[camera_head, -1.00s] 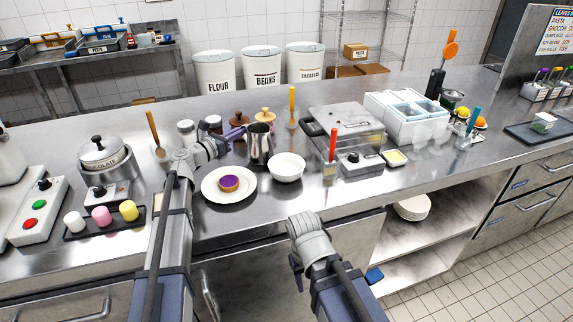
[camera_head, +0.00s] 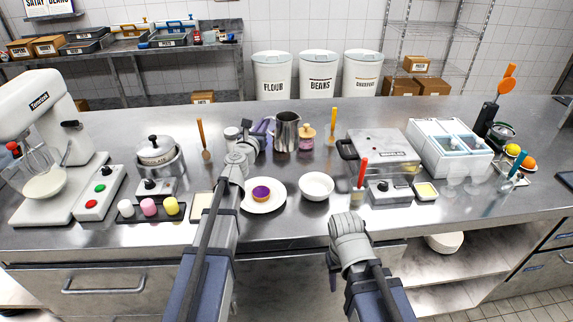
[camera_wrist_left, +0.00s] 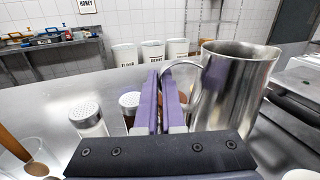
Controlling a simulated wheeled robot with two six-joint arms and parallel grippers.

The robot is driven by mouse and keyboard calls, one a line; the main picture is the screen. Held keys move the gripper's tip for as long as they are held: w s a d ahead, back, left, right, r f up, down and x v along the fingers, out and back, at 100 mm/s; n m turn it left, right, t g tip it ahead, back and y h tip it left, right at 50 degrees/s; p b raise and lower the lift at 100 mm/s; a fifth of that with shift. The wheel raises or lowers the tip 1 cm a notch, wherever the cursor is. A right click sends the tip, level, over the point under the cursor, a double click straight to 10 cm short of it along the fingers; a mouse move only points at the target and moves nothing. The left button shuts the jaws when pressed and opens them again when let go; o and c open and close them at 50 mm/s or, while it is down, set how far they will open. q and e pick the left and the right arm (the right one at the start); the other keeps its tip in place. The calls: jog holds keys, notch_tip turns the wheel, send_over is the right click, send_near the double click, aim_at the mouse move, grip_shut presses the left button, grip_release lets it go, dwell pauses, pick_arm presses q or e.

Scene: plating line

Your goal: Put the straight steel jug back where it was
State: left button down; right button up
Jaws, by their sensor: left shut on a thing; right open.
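The straight steel jug (camera_head: 286,131) is upright at the back of the counter, among the small jars. My left gripper (camera_head: 264,128) is shut on its handle, from the jug's left side. In the left wrist view, the purple fingers (camera_wrist_left: 162,103) close on the handle, and the jug (camera_wrist_left: 232,88) stands right of them. Its base is hidden there, and I cannot tell whether it touches the counter. My right gripper (camera_head: 347,228) is open and empty at the counter's front edge, with its fingertips hard to make out.
A tan-lidded jar (camera_head: 307,138) stands close right of the jug. Shakers (camera_wrist_left: 87,118) stand left of the fingers. A plate with a purple-topped tart (camera_head: 262,193) and a white bowl (camera_head: 317,186) are in front. A lidded steel machine (camera_head: 380,147) is at the right.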

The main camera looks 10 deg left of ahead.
pick_arm(q)
jog(key=shift+f+b, duration=4.9)
jog(key=shift+f, duration=0.1)
jog(key=shift+f, duration=0.2)
jog(key=c, duration=1)
grip_release()
jog(key=shift+r, duration=0.1)
jog(key=shift+r, duration=0.2)
jog(key=s, duration=0.8)
jog(key=s+a, duration=0.1)
jog(key=s, duration=0.3)
jog(key=shift+f, duration=0.1)
